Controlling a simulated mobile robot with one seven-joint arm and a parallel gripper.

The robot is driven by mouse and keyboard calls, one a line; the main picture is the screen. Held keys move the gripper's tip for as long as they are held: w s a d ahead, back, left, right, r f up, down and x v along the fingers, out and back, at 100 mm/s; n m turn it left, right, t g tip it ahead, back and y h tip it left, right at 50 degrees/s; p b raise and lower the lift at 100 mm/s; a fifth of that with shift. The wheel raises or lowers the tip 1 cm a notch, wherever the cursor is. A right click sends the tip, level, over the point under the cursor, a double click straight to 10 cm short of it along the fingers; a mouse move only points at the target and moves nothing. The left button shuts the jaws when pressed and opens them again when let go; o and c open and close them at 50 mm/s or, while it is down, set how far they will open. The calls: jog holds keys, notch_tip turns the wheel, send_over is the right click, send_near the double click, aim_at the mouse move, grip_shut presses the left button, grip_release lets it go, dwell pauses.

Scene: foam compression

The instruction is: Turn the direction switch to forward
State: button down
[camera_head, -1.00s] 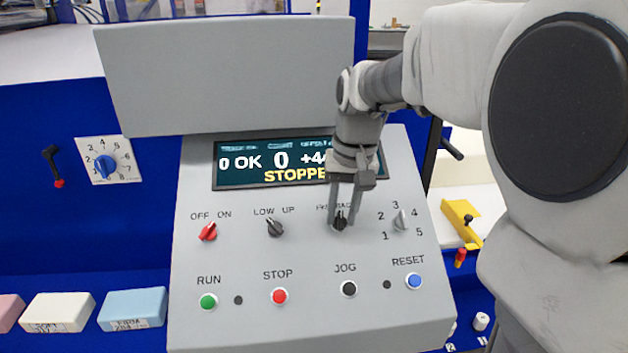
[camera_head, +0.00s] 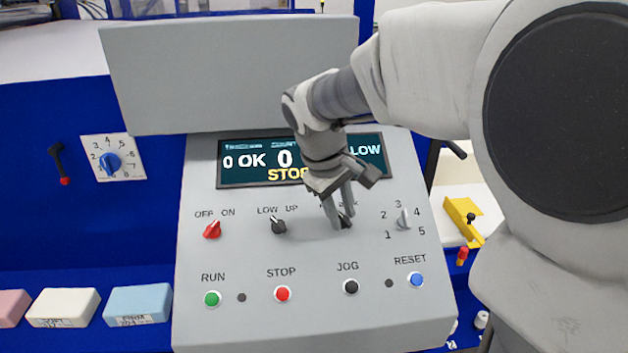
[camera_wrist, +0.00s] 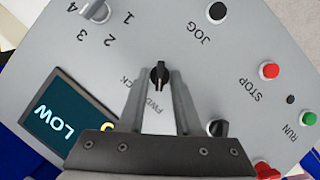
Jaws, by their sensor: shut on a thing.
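The direction switch is a small black knob (camera_head: 345,222) on the grey control panel, third in the upper row of controls. Its label is mostly covered by my gripper in the head view. My gripper (camera_head: 338,221) reaches down from above, tilted, with its fingers on either side of the knob. In the wrist view the knob (camera_wrist: 160,76) shows between the fingertips of my gripper (camera_wrist: 161,79), which is shut on it. The letters FWD and part of BACK show near it, upside down. I cannot tell for sure which label the knob points to.
The LOW/UP knob (camera_head: 278,225) is to the left and the numbered selector (camera_head: 404,219) to the right. The JOG button (camera_head: 350,287) and STOP button (camera_head: 283,294) are below. The display (camera_head: 232,163) is partly hidden by my gripper.

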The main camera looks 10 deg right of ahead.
jog(key=shift+n, duration=0.4)
jog(key=c, duration=0.9)
grip_release()
jog(key=v, duration=0.5)
jog(key=p+v, duration=0.1)
jog(key=v, duration=1.1)
jog(key=shift+s+a+r+p, duration=0.1)
jog(key=shift+s+a+p, duration=0.1)
jog(key=shift+a+p, duration=0.15)
jog(key=s+d+f+m+t+y, duration=0.1)
jog(key=s+d+f+m, duration=0.1)
jog(key=s+f, duration=0.2)
jog(key=s+d+f+m+t+y, duration=0.1)
jog(key=s+f+m, duration=0.1)
jog(key=s+f, duration=0.2)
jog(key=s+d+f+m+t+y, duration=0.1)
jog(key=s+d+f+m, duration=0.1)
jog(key=s+f, duration=0.2)
jog(key=shift+s+d+f+m+t, duration=0.1)
jog(key=shift+s+d+m+t, duration=0.1)
jog(key=shift+s, duration=0.6)
jog(key=shift+s+d+f+m+t, duration=0.1)
jog(key=shift+s+m, duration=0.1)
jog(key=shift+s, duration=0.65)
